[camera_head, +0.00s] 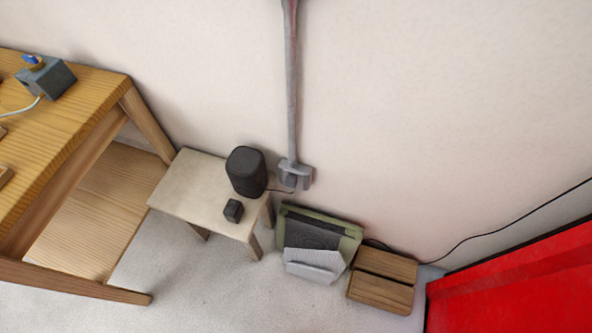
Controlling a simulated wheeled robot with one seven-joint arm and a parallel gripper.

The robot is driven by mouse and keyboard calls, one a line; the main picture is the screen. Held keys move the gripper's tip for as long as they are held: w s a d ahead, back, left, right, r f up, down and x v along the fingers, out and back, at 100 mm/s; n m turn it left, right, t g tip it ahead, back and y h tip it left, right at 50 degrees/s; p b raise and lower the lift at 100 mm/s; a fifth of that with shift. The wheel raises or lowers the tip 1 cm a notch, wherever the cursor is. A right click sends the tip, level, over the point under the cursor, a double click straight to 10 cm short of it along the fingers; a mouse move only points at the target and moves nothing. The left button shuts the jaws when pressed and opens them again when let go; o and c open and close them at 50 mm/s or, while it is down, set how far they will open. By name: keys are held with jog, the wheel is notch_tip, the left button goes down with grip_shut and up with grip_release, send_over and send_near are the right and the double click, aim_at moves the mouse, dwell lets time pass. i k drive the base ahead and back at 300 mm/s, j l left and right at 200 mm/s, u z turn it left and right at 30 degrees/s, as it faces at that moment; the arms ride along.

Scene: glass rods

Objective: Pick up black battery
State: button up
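A small black block (233,210) sits near the front right edge of a low pale wooden stool (187,190). It looks like the black battery, but it is too small to be sure. A larger dark rounded cylinder (246,172), like a speaker, stands upright just behind it at the stool's back edge. A thin cable runs from beside the cylinder to a grey wall outlet (296,175). My gripper is not in view.
A wooden table (70,112) with a grey box (46,77) stands left of the stool. A green-framed dark item (345,236), a light grey ridged piece (313,263) and a wooden box (381,280) are on the right. A red surface (515,285) fills the lower right. Carpet lies in front.

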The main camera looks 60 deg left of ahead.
aim_at(234, 210)
jog(key=u, duration=1.8)
